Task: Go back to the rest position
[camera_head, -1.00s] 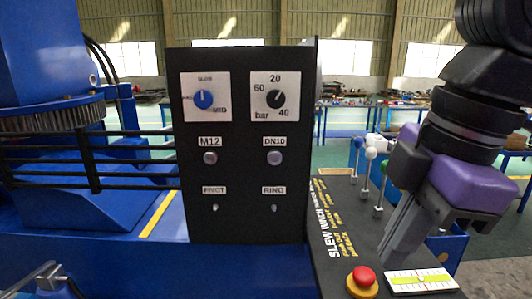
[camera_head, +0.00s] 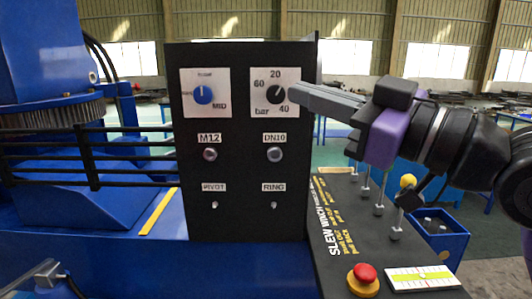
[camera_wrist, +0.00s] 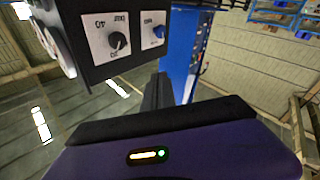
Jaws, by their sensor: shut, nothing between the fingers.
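My gripper (camera_head: 296,92) is shut and empty. In the head view its fingers point left, with the tips at the right edge of the black control panel (camera_head: 245,215), in front of or beside the bar knob (camera_head: 276,95); I cannot tell whether they touch it. My arm reaches in from the right. In the wrist view the gripper fingers (camera_wrist: 157,92) point up toward the panel (camera_wrist: 110,68), which shows upside down with the bar knob (camera_wrist: 117,41) and the blue knob (camera_wrist: 158,31).
A console with several levers (camera_head: 379,209), a red button (camera_head: 365,273) and a yellow-green level (camera_head: 422,278) stands below my arm. A blue bin (camera_head: 445,245) is at right. A blue crane base with black rails (camera_head: 95,155) stands at left.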

